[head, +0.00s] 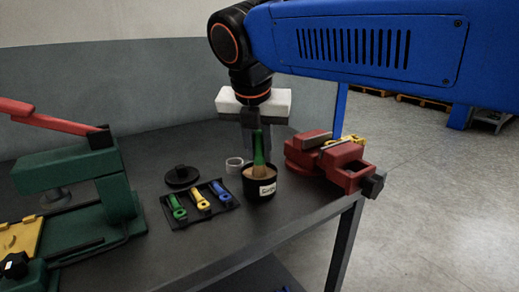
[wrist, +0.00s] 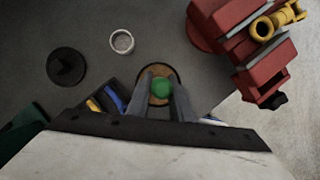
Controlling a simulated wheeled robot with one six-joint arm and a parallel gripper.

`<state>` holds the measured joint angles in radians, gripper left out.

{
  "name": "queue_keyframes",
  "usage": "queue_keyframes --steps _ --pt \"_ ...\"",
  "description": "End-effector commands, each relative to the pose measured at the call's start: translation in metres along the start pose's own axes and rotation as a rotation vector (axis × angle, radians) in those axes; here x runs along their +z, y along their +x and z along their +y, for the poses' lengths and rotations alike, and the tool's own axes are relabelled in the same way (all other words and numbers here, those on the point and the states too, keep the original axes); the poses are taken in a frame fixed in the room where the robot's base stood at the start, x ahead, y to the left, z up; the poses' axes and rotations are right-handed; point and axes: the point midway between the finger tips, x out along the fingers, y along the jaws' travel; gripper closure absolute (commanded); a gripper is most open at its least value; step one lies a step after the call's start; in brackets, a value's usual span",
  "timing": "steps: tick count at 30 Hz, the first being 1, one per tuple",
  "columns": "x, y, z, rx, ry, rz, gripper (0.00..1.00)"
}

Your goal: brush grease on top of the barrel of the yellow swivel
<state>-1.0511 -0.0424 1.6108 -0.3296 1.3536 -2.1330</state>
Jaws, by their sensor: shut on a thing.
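My gripper (head: 257,128) is shut on the green handle of a brush (head: 259,148). The brush stands upright with its lower end in a black pot with a white label (head: 261,188); tan grease shows inside, and the bristles are hidden. In the wrist view the fingers (wrist: 160,98) close around the green handle end (wrist: 161,86) over the pot. A yellow swivel (head: 350,140) sits in the jaws of a red vise (head: 345,163), right of the pot. Its round, hollow end shows in the wrist view (wrist: 264,28).
A black tray (head: 176,221) left of the pot holds green, yellow (head: 201,201) and blue pieces. A green press with a red lever (head: 75,180) stands left. The table's front edge is near the pot.

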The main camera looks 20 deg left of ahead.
Motion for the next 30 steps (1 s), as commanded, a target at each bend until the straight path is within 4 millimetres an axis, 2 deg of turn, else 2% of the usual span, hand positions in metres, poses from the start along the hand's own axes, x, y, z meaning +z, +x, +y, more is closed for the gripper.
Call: queue_keyframes --steps 5,30 --pt "0.001 -0.003 0.0 -0.003 -0.001 0.003 1.0" --pt "0.023 -0.054 0.001 0.0 0.0 0.0 1.0"
